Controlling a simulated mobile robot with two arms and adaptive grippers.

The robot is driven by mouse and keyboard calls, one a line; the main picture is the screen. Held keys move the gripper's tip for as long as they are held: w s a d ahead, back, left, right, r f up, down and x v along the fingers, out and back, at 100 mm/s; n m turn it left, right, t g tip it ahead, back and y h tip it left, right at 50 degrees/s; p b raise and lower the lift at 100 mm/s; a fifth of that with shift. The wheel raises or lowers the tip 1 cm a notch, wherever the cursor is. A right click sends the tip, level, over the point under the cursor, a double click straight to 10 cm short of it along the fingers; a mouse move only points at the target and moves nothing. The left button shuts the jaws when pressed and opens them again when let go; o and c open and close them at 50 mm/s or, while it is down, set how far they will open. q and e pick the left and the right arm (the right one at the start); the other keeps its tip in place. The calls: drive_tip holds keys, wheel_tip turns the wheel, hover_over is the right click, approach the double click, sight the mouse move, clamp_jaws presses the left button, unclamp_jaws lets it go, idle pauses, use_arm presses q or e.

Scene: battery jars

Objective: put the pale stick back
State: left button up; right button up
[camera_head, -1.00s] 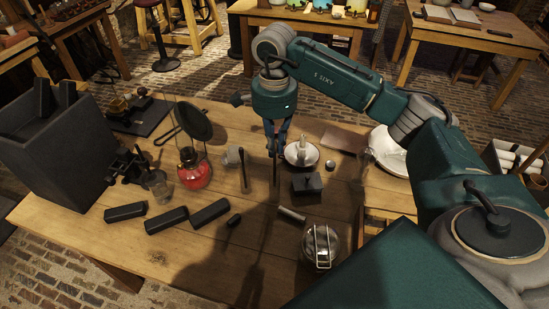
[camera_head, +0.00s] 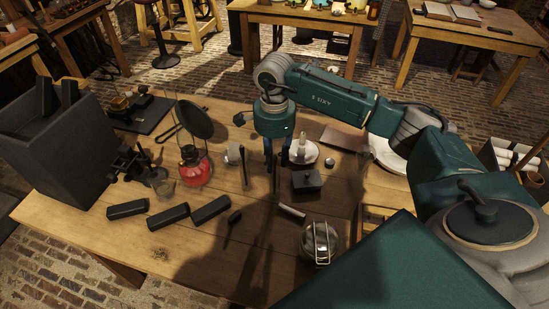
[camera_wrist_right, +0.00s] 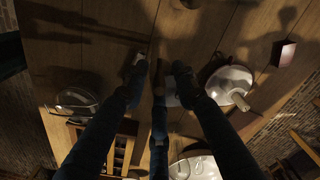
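A short pale stick (camera_head: 292,211) lies on the wooden table (camera_head: 185,245), between a glass jar with a wire clasp (camera_head: 321,243) and a small black box (camera_head: 307,182). My right gripper (camera_head: 277,157) points down above the table, left of the candle dish (camera_head: 302,155). Its fingers are spread; they also show apart in the wrist view (camera_wrist_right: 162,70). A thin dark upright stick (camera_head: 276,182) shows just below the fingers; I cannot tell whether it touches them. My left gripper is not in view.
A red lantern (camera_head: 194,170), another thin upright stick (camera_head: 244,168) and several black bars (camera_head: 168,217) stand or lie to the left. A large dark bin (camera_head: 60,160) is at far left. A white plate (camera_head: 388,150) is at right. The front left of the table is clear.

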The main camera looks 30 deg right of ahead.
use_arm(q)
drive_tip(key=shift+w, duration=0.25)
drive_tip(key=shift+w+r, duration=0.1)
use_arm(e)
drive_tip(key=shift+r, duration=0.65)
use_arm(q)
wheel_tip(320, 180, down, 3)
drive_tip(key=b, duration=0.3)
use_arm(e)
wheel_tip(320, 180, up, 11)
drive_tip(key=shift+f, duration=0.1)
